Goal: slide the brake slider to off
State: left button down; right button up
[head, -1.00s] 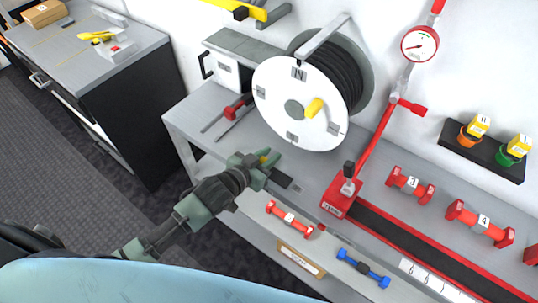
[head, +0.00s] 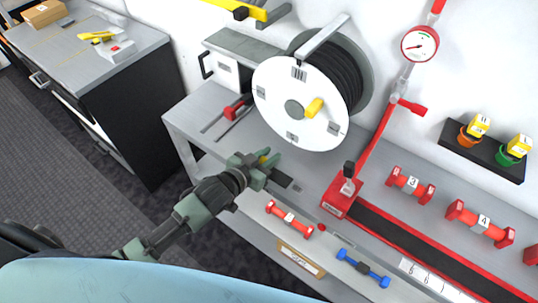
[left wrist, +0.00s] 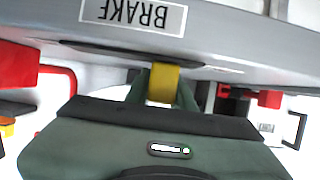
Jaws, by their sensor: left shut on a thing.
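The brake slider's yellow knob (left wrist: 162,83) shows between the fingers of my left gripper (left wrist: 160,88) in the left wrist view. The gripper is shut on it. A white BRAKE label (left wrist: 134,14) sits upside down in that view, on the grey bench edge above the knob. In the head view my left gripper (head: 268,170) is at the bench top in front of the reel, with a bit of the yellow knob (head: 264,158) showing. The fingers hide most of the slider and its track. My right gripper is not in view.
A white-faced hose reel (head: 290,118) with a yellow handle stands just behind the gripper. A red-knobbed slider (head: 233,111) is to its left. A red lever base (head: 341,196) stands right. Red (head: 289,219) and blue (head: 362,268) dumbbell-shaped parts lie in front.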

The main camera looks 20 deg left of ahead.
aim_at(287, 173)
pick_arm(q)
jog(key=d, duration=0.2)
jog(key=s+d+p, duration=0.1)
jog(key=d, duration=0.1)
jog(key=s+d, duration=0.1)
jog(key=d, duration=0.1)
jog(key=shift+s+p, duration=0.1)
jog(key=shift+p, duration=0.3)
jog(key=c, duration=1.4)
grip_release()
jog(key=shift+c, duration=0.2)
jog(key=shift+o, duration=1.2)
jog(key=shift+d, duration=0.15)
jog(key=shift+s+a+r, duration=0.15)
jog(key=shift+s+a, duration=0.2)
jog(key=shift+s, duration=0.15)
jog(key=b+v, duration=0.1)
jog(key=v, duration=0.5)
jog(key=shift+s+r, duration=0.25)
jog(key=shift+s, duration=0.1)
